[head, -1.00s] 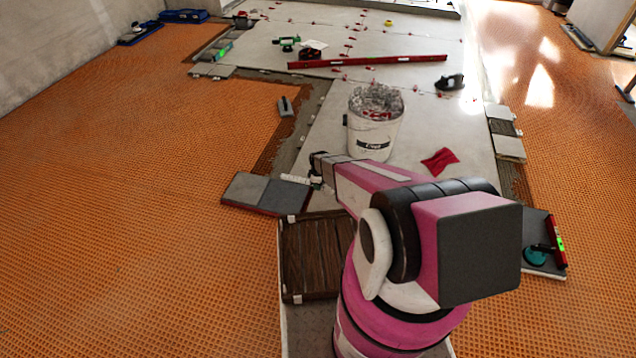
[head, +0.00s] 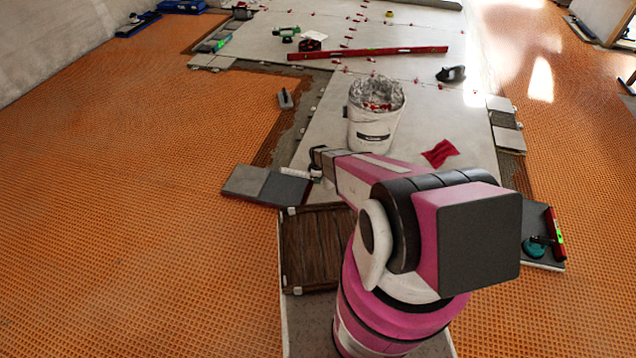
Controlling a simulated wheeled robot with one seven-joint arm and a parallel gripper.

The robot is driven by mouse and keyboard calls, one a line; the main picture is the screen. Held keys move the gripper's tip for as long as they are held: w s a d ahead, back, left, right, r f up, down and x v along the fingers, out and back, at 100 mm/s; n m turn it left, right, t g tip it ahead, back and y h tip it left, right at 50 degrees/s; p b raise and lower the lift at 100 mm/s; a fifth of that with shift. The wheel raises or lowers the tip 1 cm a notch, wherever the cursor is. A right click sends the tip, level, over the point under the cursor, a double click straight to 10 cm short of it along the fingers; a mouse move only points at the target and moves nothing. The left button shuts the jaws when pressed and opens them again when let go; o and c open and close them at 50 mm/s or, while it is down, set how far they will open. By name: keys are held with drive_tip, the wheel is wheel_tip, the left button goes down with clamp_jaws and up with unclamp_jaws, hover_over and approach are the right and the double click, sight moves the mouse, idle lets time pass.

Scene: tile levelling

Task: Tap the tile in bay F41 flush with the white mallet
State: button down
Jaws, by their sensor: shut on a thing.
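My gripper (head: 317,160) is small and far off at the end of my pink and white arm, over the right edge of the dark grey tiles (head: 246,181). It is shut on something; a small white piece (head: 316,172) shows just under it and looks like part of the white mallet. The rest of the mallet is hidden or too small to tell. A white strip with dark marks (head: 293,172) lies beside it on the tiles' far edge. I cannot read any bay label, so I cannot tell which bay is F41. Whether a tile stands proud is not visible.
A white bucket (head: 374,136) stands beyond my gripper, with a red cloth (head: 439,152) to its right. A long red level (head: 368,53) crosses the pale tiles behind. A dark wooden-looking panel (head: 312,250) is nearer me.

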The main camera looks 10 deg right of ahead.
sight(318, 189)
drive_tip(key=shift+r, duration=0.2)
wheel_tip(318, 189, down, 6)
drive_tip(key=shift+r, duration=2.95)
